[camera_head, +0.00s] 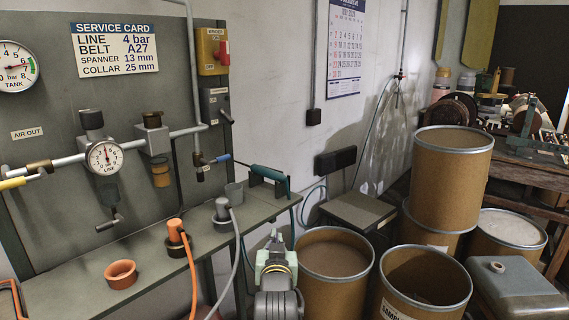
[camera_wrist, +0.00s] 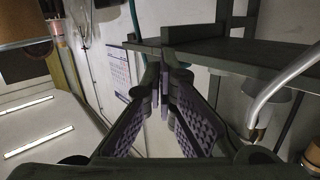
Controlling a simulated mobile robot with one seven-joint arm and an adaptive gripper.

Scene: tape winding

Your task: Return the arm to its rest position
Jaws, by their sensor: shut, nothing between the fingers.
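My gripper (camera_head: 275,240) is low in the middle of the head view, by the right end of the workbench (camera_head: 80,296). It sits left of the open brown drums. In the wrist view my gripper (camera_wrist: 163,88) has its two dark, ridged fingers together at the tips, with nothing between them. The lower part of my arm runs out of the bottom of the head view.
The bench bears an orange cup (camera_head: 121,274), an orange-hosed fitting (camera_head: 176,233), a grey-hosed fitting (camera_head: 222,212) and a teal-handled tool (camera_head: 268,174). Brown drums (camera_head: 333,257) crowd the right. A gauge panel (camera_head: 60,215) stands behind the bench.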

